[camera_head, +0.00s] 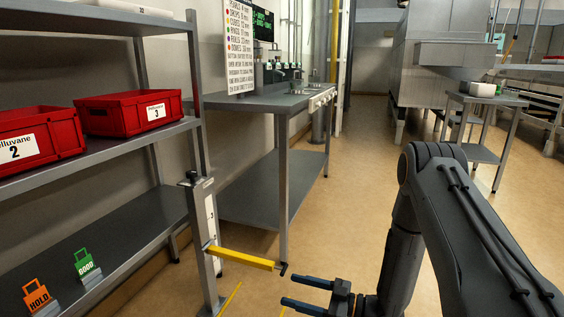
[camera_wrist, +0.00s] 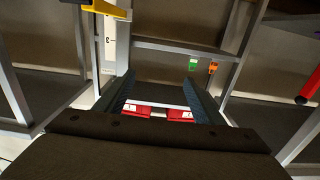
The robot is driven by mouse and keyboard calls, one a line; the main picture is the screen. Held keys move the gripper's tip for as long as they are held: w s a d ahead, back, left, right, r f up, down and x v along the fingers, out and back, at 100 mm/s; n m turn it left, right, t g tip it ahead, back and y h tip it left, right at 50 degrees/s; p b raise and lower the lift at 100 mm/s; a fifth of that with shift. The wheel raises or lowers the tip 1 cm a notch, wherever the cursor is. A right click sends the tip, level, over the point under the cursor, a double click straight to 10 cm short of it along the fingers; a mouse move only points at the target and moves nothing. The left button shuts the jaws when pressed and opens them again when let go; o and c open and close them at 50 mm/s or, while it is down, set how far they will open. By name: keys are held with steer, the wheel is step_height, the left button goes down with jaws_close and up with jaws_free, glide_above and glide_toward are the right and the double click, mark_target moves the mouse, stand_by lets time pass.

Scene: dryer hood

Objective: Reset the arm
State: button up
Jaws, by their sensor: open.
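My arm (camera_head: 440,220) is bent at the right of the head view, with its elbow high and the forearm hanging down. My gripper (camera_head: 302,292) is low at the bottom middle of the head view, its two dark fingers apart and pointing left. Nothing shows between the fingers. The yellow bar (camera_head: 243,258) on a grey post is just left of and above the fingertips, apart from them in the picture. In the wrist view my gripper (camera_wrist: 160,85) is open, with red bins (camera_wrist: 137,111) showing beyond and between its fingers.
A grey shelf rack (camera_head: 100,155) at the left holds red bins (camera_head: 130,112) and orange and green tags (camera_head: 84,263). A grey bench (camera_head: 262,102) with machines stands at the back. A small table (camera_head: 487,98) stands at the right. The tan floor (camera_head: 350,165) between is clear.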

steer(key=w+a+r+m+t+h+b, duration=0.1)
steer(key=w+a+r+h+b, duration=0.3)
steer(key=w+h, duration=0.5)
step_height(320, 180, up, 6)
steer(key=s+a+m+h+b, duration=0.1)
steer(key=s+m+h+b, duration=0.1)
steer(key=s+m+h, duration=0.15)
steer(key=s+r+m+g+h+b, duration=0.1)
steer(key=s+r+m+g+b, duration=0.2)
steer(key=s, duration=1.4)
steer(key=s+r+m+g+h+b, duration=0.1)
steer(key=s+r+g+h, duration=0.2)
steer(key=s, duration=1.4)
steer(key=d+r+m+p, duration=0.2)
steer(key=d+r+p, duration=0.8)
steer(key=p, duration=0.7)
steer(key=d+r+m+g+p, duration=0.1)
steer(key=d+r+m+p, duration=0.2)
steer(key=d+r+p, duration=0.6)
step_height(320, 180, up, 7)
steer(key=p, duration=0.8)
steer(key=shift+w+d+f, duration=0.2)
steer(key=shift+w+d, duration=0.05)
steer(key=shift+d, duration=0.1)
steer(key=shift+m+h, duration=0.25)
